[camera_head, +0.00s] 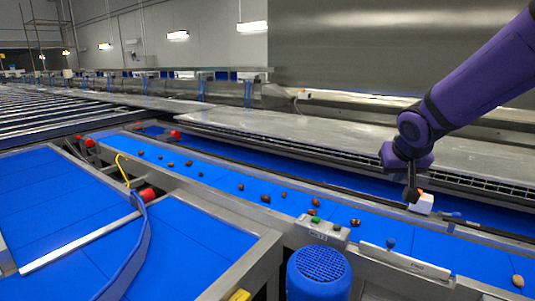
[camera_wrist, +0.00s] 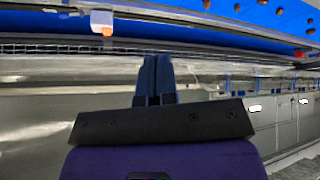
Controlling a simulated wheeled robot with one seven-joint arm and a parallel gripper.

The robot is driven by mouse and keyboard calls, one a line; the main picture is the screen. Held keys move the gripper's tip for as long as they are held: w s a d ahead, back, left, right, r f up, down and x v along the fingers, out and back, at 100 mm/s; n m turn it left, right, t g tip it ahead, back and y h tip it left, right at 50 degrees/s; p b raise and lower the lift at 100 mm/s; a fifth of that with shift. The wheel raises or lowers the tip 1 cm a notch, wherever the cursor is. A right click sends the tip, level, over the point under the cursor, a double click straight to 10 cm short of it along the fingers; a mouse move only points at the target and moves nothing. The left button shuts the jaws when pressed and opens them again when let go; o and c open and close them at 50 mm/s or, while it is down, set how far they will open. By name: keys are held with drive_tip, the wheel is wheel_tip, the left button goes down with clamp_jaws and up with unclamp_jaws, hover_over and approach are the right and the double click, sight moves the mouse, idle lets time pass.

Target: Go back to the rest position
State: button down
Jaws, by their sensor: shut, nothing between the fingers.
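My gripper (camera_head: 411,190) is at the end of my purple arm in the head view, at the right, over the far side of the blue conveyor. In the wrist view my gripper (camera_wrist: 154,62) shows two dark fingers pressed together with nothing between them. Several brown dates lie spread along the blue belt (camera_head: 222,192) in the head view, one of them (camera_head: 518,280) at the near right. A few dates (camera_wrist: 279,12) also show at the top right of the wrist view. The fingers are apart from the dates in the wrist view.
A white box with an orange part (camera_head: 421,204) is beside the gripper in the head view; it also shows in the wrist view (camera_wrist: 102,21). A steel counter (camera_head: 300,135) runs behind the belt. A button box (camera_head: 322,230) and a blue motor (camera_head: 319,272) stand in front.

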drive_tip(key=s+r, duration=0.3)
drive_tip(key=s, duration=1)
drive_tip(key=s+r+n+g+y, duration=0.1)
drive_tip(key=s+r, duration=0.2)
drive_tip(key=s, duration=1.1)
drive_tip(key=shift+r+g+y, duration=0.15)
drive_tip(key=shift+g+y, duration=0.15)
